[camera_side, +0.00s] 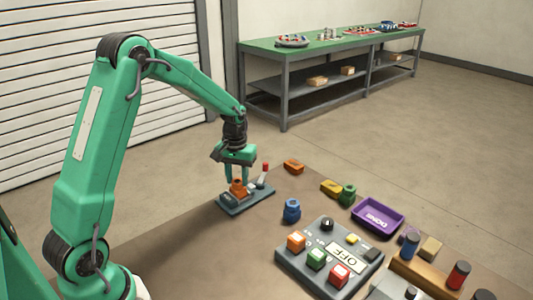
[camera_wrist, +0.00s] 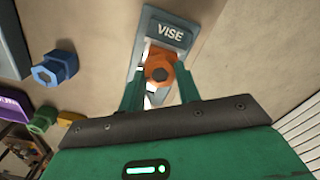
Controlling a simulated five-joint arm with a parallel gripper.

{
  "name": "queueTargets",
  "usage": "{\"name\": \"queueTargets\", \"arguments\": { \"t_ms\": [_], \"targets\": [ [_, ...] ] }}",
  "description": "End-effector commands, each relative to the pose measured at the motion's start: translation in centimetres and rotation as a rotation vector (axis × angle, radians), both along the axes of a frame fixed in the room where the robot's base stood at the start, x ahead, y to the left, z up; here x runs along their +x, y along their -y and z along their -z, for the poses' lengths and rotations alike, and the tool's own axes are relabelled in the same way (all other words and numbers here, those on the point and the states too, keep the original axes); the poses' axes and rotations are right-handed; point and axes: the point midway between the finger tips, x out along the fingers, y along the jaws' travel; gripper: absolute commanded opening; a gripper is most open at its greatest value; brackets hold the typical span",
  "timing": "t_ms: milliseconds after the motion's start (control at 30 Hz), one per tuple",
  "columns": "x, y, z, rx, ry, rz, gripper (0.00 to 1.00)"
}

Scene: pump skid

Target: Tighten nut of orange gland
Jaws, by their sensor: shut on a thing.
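The orange gland (camera_side: 238,187) stands upright in the grey vise (camera_side: 232,206) on the table. My gripper (camera_side: 243,181) points down over the vise, with its green fingers around the upper part of the gland. In the wrist view, the orange gland with its hexagonal nut (camera_wrist: 161,68) lies between the tips of my gripper (camera_wrist: 160,85), and the vise plate (camera_wrist: 166,30) reads VISE. My gripper is shut on the orange nut. The fingers partly hide the gland's sides and the vise jaws.
A blue gland (camera_side: 291,210), a green gland (camera_side: 347,195) and a purple DONE tray (camera_side: 377,215) lie to the right. A control box (camera_side: 330,258) with an OFF label and coloured buttons stands in front.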

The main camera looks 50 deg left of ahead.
Motion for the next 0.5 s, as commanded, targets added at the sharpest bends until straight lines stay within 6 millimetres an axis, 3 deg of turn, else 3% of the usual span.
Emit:
{"name": "queueTargets", "arguments": {
  "t_ms": [500],
  "targets": [
    [0.04, -0.03, -0.04, 0.001, 0.002, 0.483, 0.1]
  ]
}}
